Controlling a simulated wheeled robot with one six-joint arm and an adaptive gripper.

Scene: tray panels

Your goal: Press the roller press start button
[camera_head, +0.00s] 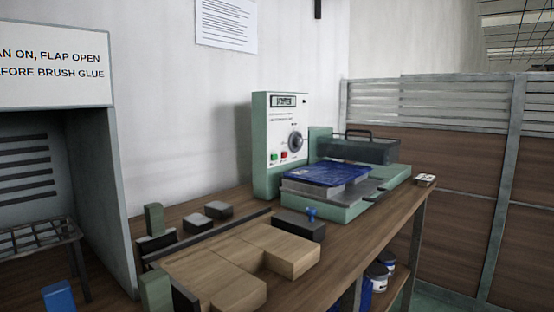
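A green machine with a white upright control panel (287,122) stands on the wooden bench against the wall. The panel has a small display (284,100) at the top and a round dark dial (296,142). Low on the panel are a green button (274,157) and a red button (284,155) side by side. Their labels are too small to read. A blue sheet or panel (325,172) lies on a grey block on the machine's green bed (330,208). My gripper is not in view.
Wooden blocks (240,262) and a dark block with a blue knob (298,224) lie in front of the machine. A grey cabinet (105,190) stands at the left. A panelled partition (450,180) is behind at the right. Cans (377,276) sit under the bench (395,225).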

